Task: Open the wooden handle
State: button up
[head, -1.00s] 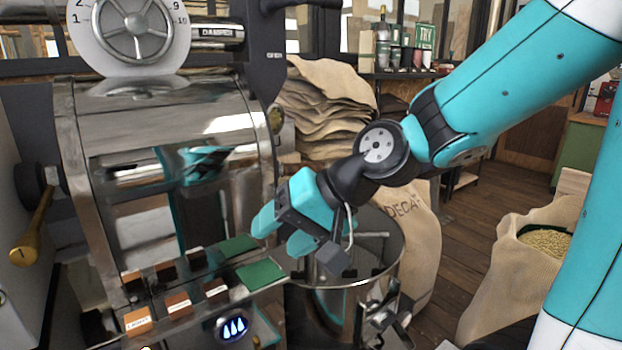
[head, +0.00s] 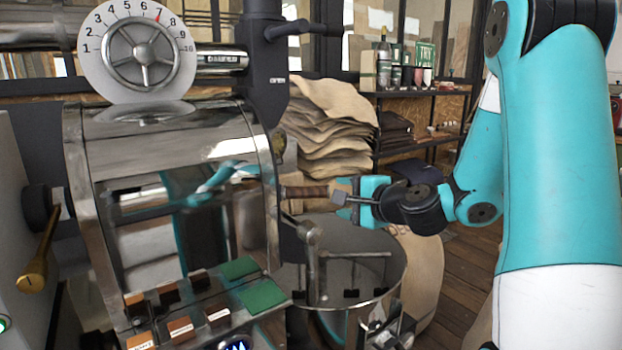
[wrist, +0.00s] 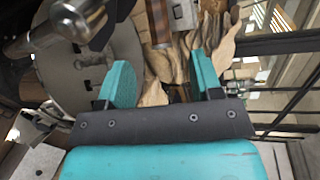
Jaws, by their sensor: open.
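The wooden handle (head: 308,192) is a short brown bar at the right front of the shiny roaster drum (head: 185,200), with a pale metal piece at its right end. In the wrist view the wooden handle (wrist: 158,22) shows ahead, beyond the fingertips and roughly between them. My gripper (head: 352,195) is just right of the handle in the head view, pointing left at it. In the wrist view my gripper (wrist: 160,68) has its two teal fingers wide apart with nothing held between them. Whether a finger touches the handle's end cannot be told.
A metal lever with a round knob (head: 309,234) stands below the handle, above the round cooling pan (head: 360,255). Stacked sacks (head: 325,130) lie behind. A dial (head: 138,50) and dark column (head: 263,75) rise above the drum. Open floor (head: 468,265) shows at the right.

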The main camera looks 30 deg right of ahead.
aim_at(314, 192)
jog(key=p+x, duration=0.9)
jog(key=x, duration=0.2)
jog(key=shift+w+f, duration=0.1)
jog(key=shift+w, duration=0.3)
jog(key=shift+w+a+f, duration=0.1)
jog(key=shift+w+f, duration=0.15)
jog(key=shift+w, duration=0.15)
jog(key=c, duration=1.1)
